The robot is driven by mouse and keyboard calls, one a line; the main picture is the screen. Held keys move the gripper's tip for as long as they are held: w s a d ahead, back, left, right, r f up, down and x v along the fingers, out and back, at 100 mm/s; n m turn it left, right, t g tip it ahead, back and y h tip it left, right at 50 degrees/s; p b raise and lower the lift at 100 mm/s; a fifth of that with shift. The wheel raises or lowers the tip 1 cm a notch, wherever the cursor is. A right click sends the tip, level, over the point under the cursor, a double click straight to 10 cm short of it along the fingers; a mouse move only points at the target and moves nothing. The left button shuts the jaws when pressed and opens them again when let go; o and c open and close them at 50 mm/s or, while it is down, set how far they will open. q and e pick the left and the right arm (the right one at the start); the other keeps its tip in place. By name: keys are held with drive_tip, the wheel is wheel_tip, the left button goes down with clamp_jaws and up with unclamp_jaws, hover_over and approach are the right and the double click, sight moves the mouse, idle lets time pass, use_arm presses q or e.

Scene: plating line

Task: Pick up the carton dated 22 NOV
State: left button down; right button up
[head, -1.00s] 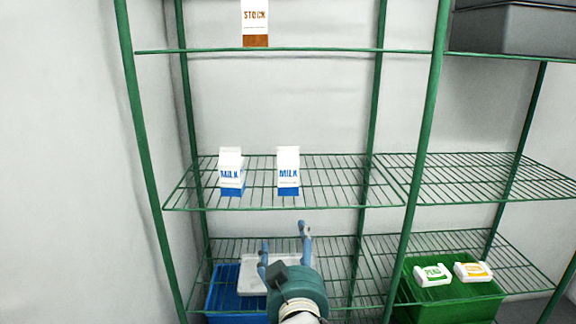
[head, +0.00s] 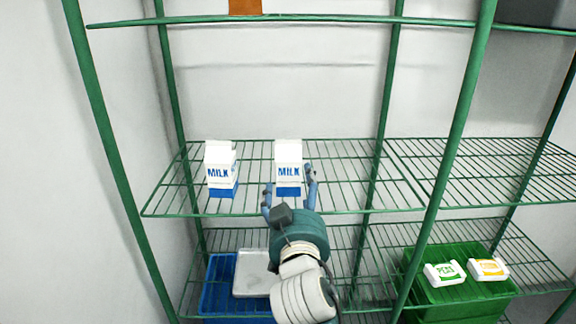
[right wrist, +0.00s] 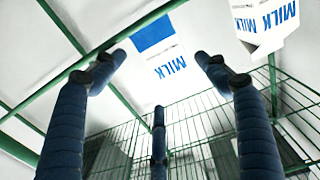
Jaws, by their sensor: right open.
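Two white milk cartons with blue lettering and blue bases stand on the middle shelf. One carton (head: 289,164) is near the shelf's middle and also shows in the right wrist view (right wrist: 161,46). The other carton (head: 221,166) stands to its left and shows at the upper right of the right wrist view (right wrist: 268,22). The small print on both is too small to read, so I cannot tell which is dated 22 NOV. My right gripper (head: 288,187) is open, its fingers in front of and to either side of the middle carton's lower part. My left gripper is out of view.
Green posts and wire shelves (head: 345,172) frame the space. The upper shelf (head: 330,19) holds a brown-based carton (head: 245,7). Below are a blue crate (head: 216,285), a white tray (head: 252,272) and a green crate (head: 440,297) with two packs. The middle shelf's right part is clear.

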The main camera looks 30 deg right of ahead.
sight(294, 174)
drive_tip(key=x, duration=0.3)
drive_tip(key=shift+d+r+p, duration=0.1)
drive_tip(key=shift+r+p, duration=0.1)
drive_tip(key=shift+p, duration=0.1)
drive_tip(key=shift+w+d+f, duration=0.1)
drive_tip(key=shift+w+d, duration=0.05)
drive_tip(key=shift+w, duration=0.2)
drive_tip(key=p+x, duration=0.1)
drive_tip(key=x, duration=0.3)
drive_tip(key=shift+w+d, duration=0.1)
drive_tip(key=shift+w, duration=0.05)
drive_tip(key=shift+w+d, duration=0.25)
drive_tip(key=shift+w, duration=0.15)
drive_tip(key=shift+s, duration=0.1)
drive_tip(key=c, duration=1.3)
